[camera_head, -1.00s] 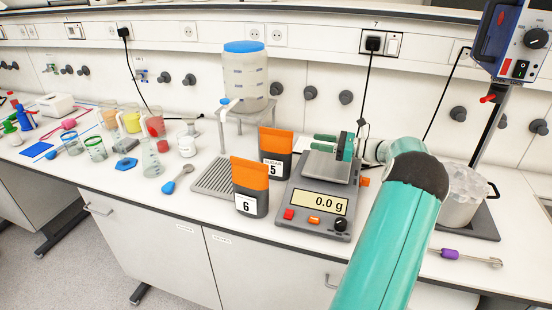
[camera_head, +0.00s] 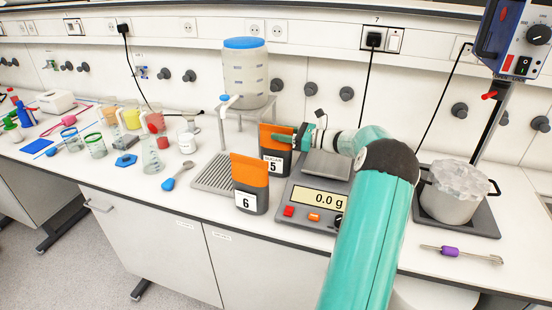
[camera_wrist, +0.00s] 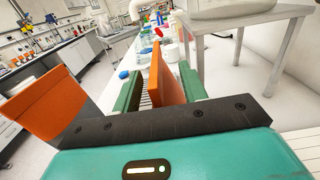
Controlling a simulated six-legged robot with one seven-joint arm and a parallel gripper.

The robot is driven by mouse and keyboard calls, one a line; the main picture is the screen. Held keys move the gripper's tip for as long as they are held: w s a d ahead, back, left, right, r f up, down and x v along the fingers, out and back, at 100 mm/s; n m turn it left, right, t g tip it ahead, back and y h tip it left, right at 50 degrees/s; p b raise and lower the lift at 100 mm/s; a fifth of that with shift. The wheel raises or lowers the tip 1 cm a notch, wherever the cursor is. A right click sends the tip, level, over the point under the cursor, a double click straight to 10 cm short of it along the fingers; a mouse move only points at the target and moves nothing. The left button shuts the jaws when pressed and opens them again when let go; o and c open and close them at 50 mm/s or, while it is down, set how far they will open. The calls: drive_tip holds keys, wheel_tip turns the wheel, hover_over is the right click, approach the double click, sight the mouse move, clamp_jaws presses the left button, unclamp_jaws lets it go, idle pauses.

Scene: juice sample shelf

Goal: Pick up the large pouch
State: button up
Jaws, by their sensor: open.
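Two grey pouches with orange tops stand upright on the bench. Pouch 5 (camera_head: 276,162), labelled sugar, is farther back, and pouch 6 (camera_head: 249,188) stands in front and to its left. They look close in size; I cannot tell surely which is larger. My gripper (camera_head: 277,137) is at the orange top of pouch 5, coming from the right. In the wrist view, its green fingers (camera_wrist: 161,76) are apart with the orange top of pouch 5 (camera_wrist: 167,78) between them, nearer the right finger. Pouch 6 (camera_wrist: 44,104) is outside the left finger.
A scale (camera_head: 311,212) reading 0.0 g is just right of the pouches. A drain grid (camera_head: 212,176) lies to their left. A water tank (camera_head: 245,75) on a metal stand (camera_head: 268,108) is behind. Several beakers stand farther left; a pot (camera_head: 448,205) is at right.

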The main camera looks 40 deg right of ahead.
drive_tip(key=shift+w+a, duration=0.15)
drive_tip(key=shift+w, duration=0.15)
clamp_jaws()
drive_tip(key=shift+r, duration=0.15)
idle(1.1)
